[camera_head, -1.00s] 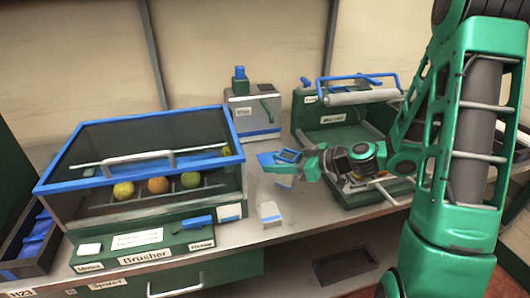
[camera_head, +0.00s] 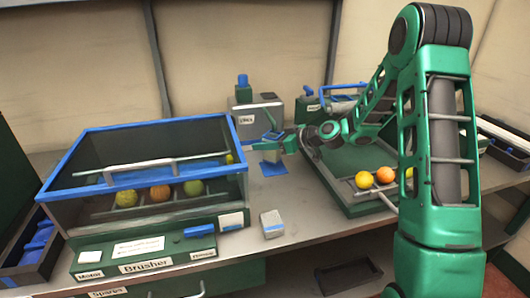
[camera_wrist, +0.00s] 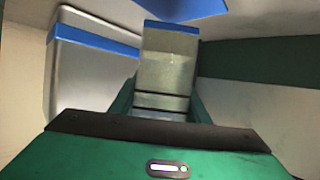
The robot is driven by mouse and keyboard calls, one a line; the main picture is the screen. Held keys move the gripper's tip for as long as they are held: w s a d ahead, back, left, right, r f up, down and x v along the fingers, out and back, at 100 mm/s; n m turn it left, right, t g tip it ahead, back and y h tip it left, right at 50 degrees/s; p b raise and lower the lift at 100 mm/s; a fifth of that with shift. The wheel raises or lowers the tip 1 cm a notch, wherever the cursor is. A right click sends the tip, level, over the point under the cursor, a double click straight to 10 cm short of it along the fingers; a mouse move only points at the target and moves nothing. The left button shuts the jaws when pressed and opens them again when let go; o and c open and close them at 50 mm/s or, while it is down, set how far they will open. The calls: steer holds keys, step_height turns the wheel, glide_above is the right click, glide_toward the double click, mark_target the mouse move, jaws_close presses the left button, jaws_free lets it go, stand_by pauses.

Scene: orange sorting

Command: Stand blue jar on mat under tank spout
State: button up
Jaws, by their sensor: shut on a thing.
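My gripper (camera_head: 290,143) is shut on the blue jar, a small clear-grey vessel with a blue rim. In the wrist view the jar (camera_wrist: 168,72) stands between my fingers with its rim toward the top of the picture. The tank (camera_head: 257,120) is a grey box with a blue cap at the back of the bench; the jar is close to its front right. The blue mat (camera_head: 272,168) lies on the bench just below the jar. I cannot tell whether the jar touches it. The spout is hard to make out behind the jar and gripper.
A glass-sided brusher box (camera_head: 150,178) with several fruits stands at the left. A green tray (camera_head: 345,160) with oranges lies under my arm at the right. A small grey-and-blue block (camera_head: 272,224) sits near the bench's front edge. Bare bench lies between block and mat.

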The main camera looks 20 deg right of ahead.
step_height(320, 180, down, 3)
steer(key=shift+f, duration=0.2)
steer(key=o, duration=1.2)
steer(key=shift+d, duration=0.1)
steer(key=v, duration=1.2)
steer(key=shift+s+f, duration=0.1)
steer(key=shift+s, duration=0.05)
